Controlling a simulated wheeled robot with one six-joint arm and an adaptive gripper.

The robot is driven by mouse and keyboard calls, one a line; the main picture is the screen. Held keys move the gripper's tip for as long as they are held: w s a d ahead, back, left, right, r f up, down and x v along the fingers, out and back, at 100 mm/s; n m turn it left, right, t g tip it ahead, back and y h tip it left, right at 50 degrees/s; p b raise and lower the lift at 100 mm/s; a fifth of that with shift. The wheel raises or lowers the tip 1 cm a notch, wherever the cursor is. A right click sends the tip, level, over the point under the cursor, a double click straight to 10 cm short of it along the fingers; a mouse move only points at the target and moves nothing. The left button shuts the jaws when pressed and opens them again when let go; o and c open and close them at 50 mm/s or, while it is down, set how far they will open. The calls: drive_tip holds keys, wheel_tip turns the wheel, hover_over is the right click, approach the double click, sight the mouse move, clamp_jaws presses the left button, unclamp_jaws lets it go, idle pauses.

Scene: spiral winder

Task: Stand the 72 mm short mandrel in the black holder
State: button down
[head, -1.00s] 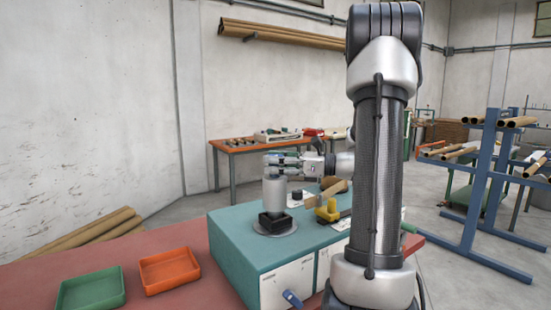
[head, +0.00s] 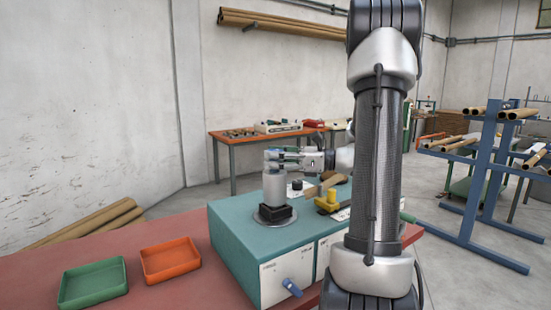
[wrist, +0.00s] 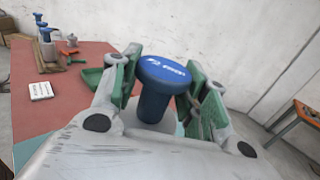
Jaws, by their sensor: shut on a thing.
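My gripper (head: 284,157) is shut on the short mandrel, a grey cylinder (head: 274,187) held upright. The mandrel's lower end meets the holder's outline in the head view. I cannot tell how far inside it is. The wrist view hides the holder.
A green tray (head: 93,299) and an orange tray (head: 170,278) stand on the red table. Blue-topped pieces (wrist: 44,34) and a white card (wrist: 40,90) show in the wrist view.

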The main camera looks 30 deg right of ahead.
drive_tip(key=c, duration=0.7)
unclamp_jaws()
drive_tip(key=v, duration=1.2)
